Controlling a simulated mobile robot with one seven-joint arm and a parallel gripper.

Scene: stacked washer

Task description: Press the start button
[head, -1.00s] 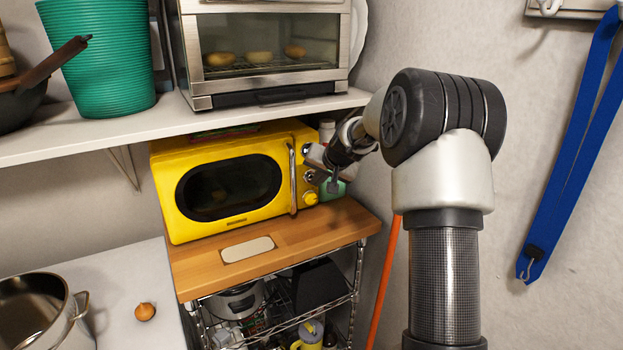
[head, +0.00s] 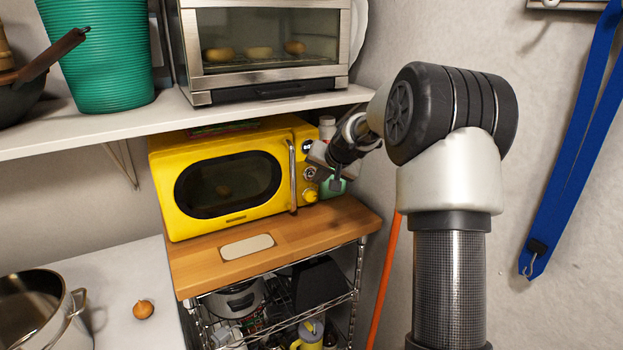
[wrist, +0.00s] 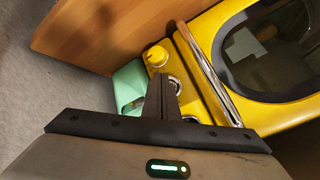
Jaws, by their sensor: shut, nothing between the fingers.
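The yellow microwave (head: 228,180) stands on the wooden top, door shut. Its right-hand panel has a dark display (head: 307,146), a silver-ringed control (head: 309,173) and a yellow knob (head: 311,195). The wrist view shows the yellow knob (wrist: 155,56) and the silver-ringed control (wrist: 176,85) upside down. My gripper (wrist: 162,80) is shut and empty, its fingers in front of the panel close to the ringed control, partly covering it. I cannot tell whether the fingers touch the panel. No start button label can be read.
A silver door handle (head: 293,176) stands out beside the panel. A mint-green object (wrist: 130,86) sits close by my fingers. A white shelf (head: 150,130) with a toaster oven (head: 265,52) is above.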

